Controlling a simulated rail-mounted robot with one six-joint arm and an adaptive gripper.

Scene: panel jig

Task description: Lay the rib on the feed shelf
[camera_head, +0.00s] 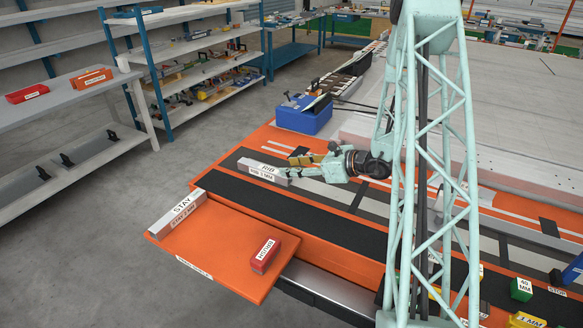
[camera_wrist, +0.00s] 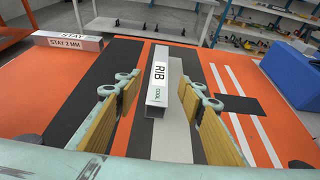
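The rib (camera_head: 263,172) is a light grey bar with a white label. It lies on the dark and grey striped part of the orange bench, and shows in the wrist view (camera_wrist: 163,85) pointing away from me. My gripper (camera_head: 292,168) is low over the bench at the rib's right end. In the wrist view its yellow-padded fingers (camera_wrist: 157,100) stand apart on either side of the rib's near end, with gaps visible. An orange shelf (camera_head: 210,250), likely the feed shelf, juts from the bench's near side; its edge label is too small to read.
A grey bar marked STAY (camera_head: 177,212) lies along the shelf's left edge, and a red labelled block (camera_head: 264,256) sits near its right edge. The shelf's middle is clear. A black strip (camera_head: 290,212) runs between shelf and rib.

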